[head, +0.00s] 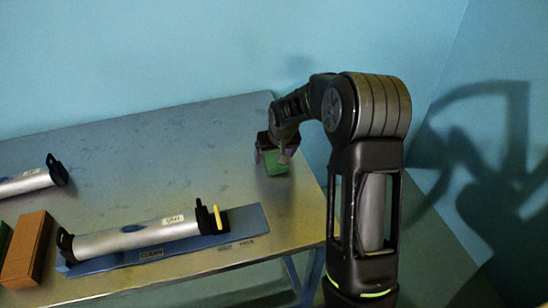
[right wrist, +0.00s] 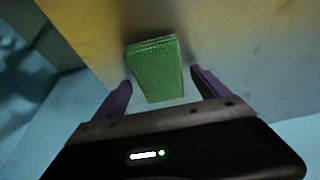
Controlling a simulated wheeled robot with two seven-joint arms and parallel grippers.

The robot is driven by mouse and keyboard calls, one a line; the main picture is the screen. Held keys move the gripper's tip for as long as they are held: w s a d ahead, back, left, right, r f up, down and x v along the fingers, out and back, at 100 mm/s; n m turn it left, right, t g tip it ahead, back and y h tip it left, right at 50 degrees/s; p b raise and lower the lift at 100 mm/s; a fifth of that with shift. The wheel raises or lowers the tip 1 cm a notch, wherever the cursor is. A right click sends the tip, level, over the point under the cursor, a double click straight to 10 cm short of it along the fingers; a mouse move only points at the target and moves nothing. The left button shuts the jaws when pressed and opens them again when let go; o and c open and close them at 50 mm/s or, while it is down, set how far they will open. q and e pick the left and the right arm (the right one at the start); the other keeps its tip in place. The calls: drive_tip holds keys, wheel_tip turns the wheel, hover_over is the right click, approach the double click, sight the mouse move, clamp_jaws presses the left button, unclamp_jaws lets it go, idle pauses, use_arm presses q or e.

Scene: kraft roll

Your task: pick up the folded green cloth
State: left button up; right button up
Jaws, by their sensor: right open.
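The folded green cloth (head: 276,164) lies on the table near its right edge in the head view. In the right wrist view the cloth (right wrist: 156,70) is a thick green folded block between and just beyond the two purple fingers. My right gripper (head: 271,157) is open over the cloth, with a finger on either side. In the right wrist view the gripper (right wrist: 160,92) shows a gap on both sides of the cloth, and I see no contact. The gripper partly hides the cloth in the head view. My left gripper is not in view.
A silver roller (head: 135,240) with black ends lies on a blue mat (head: 248,219) marked CLEAN at the table's front. Another roller (head: 25,183) and a brown block (head: 27,250) are at the left. The table's (head: 150,165) middle is clear.

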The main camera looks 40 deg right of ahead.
sight(275, 157)
drive_tip(key=shift+c, duration=0.2)
idle(0.4)
drive_tip(key=c, duration=1.4)
drive_tip(key=shift+r, duration=0.15)
wheel_tip(275, 157, up, 10)
drive_tip(key=shift+f+b, duration=0.1)
drive_tip(key=shift+b, duration=0.35)
